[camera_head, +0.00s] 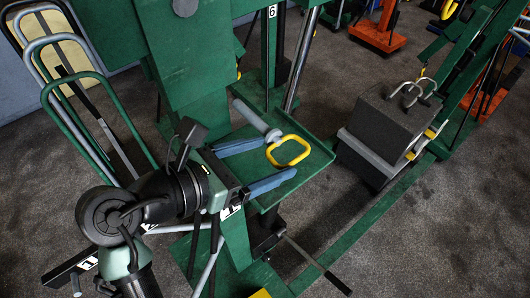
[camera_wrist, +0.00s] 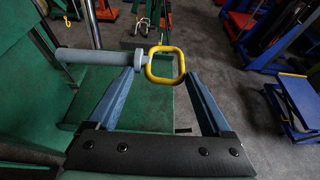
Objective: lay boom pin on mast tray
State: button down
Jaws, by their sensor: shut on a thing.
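The boom pin (camera_head: 250,115) has a grey shaft, a round collar and a yellow loop handle. In the wrist view it (camera_wrist: 95,57) lies crosswise, shaft to the left and loop to the right. My gripper (camera_head: 281,156) is shut on the pin at its loop end, the blue fingers wide apart on either side; the wrist view shows the fingertips (camera_wrist: 160,72) by the collar and the loop's far side. The green mast tray (camera_head: 315,155) is beneath the pin and also shows in the wrist view (camera_wrist: 150,108). I cannot tell whether the pin touches it.
The green mast (camera_head: 185,50) rises close behind the tray on the left. A chrome rod (camera_head: 300,60) stands at the tray's back edge. A dark block (camera_head: 385,125) with a shackle on top sits to the right. A lever (camera_head: 315,265) sticks out below.

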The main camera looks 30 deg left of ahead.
jog(key=shift+s+r+p, duration=0.2)
jog(key=shift+r+p, duration=0.1)
jog(key=shift+p, duration=0.3)
jog(key=shift+w+f+b, duration=0.1)
jog(key=shift+f+b, duration=0.8)
jog(key=shift+f, duration=2.6)
jog(key=shift+c, duration=0.5)
grip_release()
jog(key=shift+o, duration=0.5)
jog(key=shift+f, duration=0.1)
